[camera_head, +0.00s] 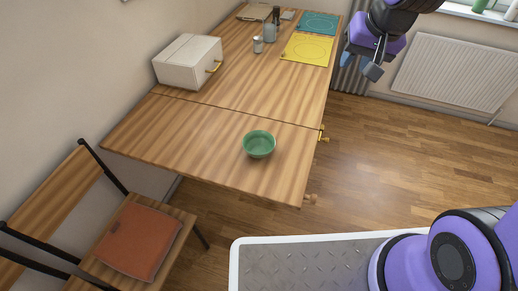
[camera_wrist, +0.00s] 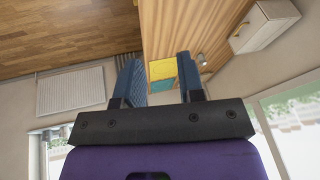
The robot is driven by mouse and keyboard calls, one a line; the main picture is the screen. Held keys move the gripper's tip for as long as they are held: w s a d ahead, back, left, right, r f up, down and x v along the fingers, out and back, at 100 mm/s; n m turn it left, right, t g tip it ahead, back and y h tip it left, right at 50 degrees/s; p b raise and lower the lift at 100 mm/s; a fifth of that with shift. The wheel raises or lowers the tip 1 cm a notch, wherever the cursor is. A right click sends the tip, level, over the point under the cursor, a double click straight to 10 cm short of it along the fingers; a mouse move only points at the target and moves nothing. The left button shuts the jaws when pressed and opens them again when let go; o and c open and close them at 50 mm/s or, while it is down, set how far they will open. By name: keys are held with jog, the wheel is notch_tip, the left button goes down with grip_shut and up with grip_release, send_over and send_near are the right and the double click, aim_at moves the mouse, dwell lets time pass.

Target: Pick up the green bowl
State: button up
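The green bowl (camera_head: 259,144) stands upright and looks empty on the near part of the wooden table (camera_head: 185,135), close to its front right corner. My gripper (camera_head: 362,65) is raised at the upper right in the head view, beyond the table's right edge and well away from the bowl. In the wrist view my gripper (camera_wrist: 160,78) has its two blue fingers apart with nothing between them. The bowl does not show in the wrist view.
A white box with a yellow handle (camera_head: 188,61) stands at the table's left edge. Yellow (camera_head: 307,50) and teal (camera_head: 318,24) mats, a glass bottle (camera_head: 270,32) and a shaker (camera_head: 257,45) are farther back. A chair (camera_head: 150,235) stands at the lower left. Table around the bowl is clear.

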jog(key=w+a+f, duration=0.3)
jog(key=w+f, duration=0.1)
jog(key=f, duration=0.1)
jog(key=m+g+y, duration=0.2)
jog(key=m, duration=0.4)
send_near(259, 147)
jog(key=s+d+r, duration=0.3)
jog(key=s+d, duration=0.1)
jog(key=s, duration=0.1)
jog(key=shift+w+a+x, duration=0.1)
jog(key=shift+x, duration=2.55)
jog(key=shift+w+a+x, duration=0.15)
jog(key=shift+x, duration=2.55)
jog(key=shift+r, duration=0.15)
grip_shut()
